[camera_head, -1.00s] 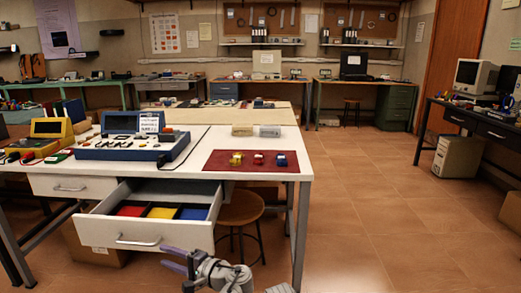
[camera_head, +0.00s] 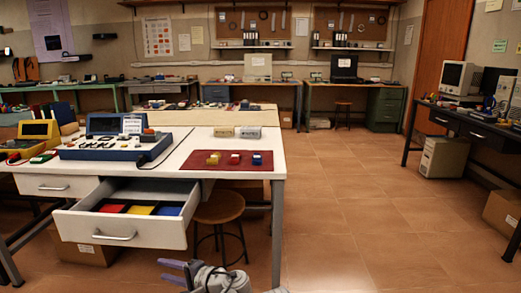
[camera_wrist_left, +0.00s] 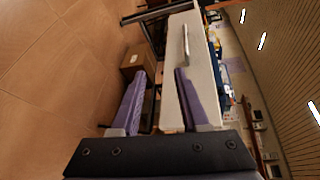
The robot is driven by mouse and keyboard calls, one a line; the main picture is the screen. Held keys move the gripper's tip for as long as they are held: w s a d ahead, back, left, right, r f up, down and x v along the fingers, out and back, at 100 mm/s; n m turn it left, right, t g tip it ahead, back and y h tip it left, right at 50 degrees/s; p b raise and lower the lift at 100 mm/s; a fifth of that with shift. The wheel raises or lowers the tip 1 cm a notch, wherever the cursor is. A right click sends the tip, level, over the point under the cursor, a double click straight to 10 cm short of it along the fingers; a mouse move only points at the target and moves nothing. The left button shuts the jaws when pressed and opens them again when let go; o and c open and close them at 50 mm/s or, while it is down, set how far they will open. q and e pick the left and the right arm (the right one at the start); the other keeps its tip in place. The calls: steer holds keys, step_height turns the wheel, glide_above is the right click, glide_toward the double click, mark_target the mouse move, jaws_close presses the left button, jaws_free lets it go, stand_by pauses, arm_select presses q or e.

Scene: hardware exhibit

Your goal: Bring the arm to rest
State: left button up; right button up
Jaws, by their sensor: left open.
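My left gripper (camera_head: 161,271) is low in the head view, in front of the workbench's open drawer (camera_head: 120,228). Its purple fingers are spread apart and hold nothing. The left wrist view also shows this gripper (camera_wrist_left: 160,73) with an empty gap between its fingers. The pale drawer front with its metal handle (camera_wrist_left: 186,45) is beyond the fingers there. My right gripper is not in view.
The white workbench (camera_head: 200,150) bears a blue instrument case (camera_head: 112,148) and a dark red mat (camera_head: 197,168) with small coloured parts. A stool (camera_head: 219,207) stands under it. Cardboard boxes lie below the bench and at right. Open tiled floor (camera_head: 360,220) lies right of the bench.

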arm_select(q)
steer(key=s+d+f+n+g+h, duration=0.1)
steer(key=s+d+f+g+h, duration=0.1)
steer(key=s+d+f+h, duration=0.3)
steer(key=s+d+f+n+g+h, duration=0.1)
steer(key=d+f+h, duration=0.1)
steer(key=f, duration=0.5)
steer(key=s+d+f+g+h, duration=0.2)
steer(key=s+d+f+h, duration=0.15)
steer(key=d, duration=0.25)
steer(key=s+d+f+g+h, duration=0.1)
steer(key=s+d+f+h, duration=0.15)
steer(key=s+d, duration=0.2)
step_height(320, 180, up, 37)
steer(key=d+p, duration=0.1)
steer(key=p, duration=3.5)
steer(key=shift+w+d+n+p, duration=0.25)
steer(key=shift+d+n+p, duration=0.05)
steer(key=shift+p, duration=0.05)
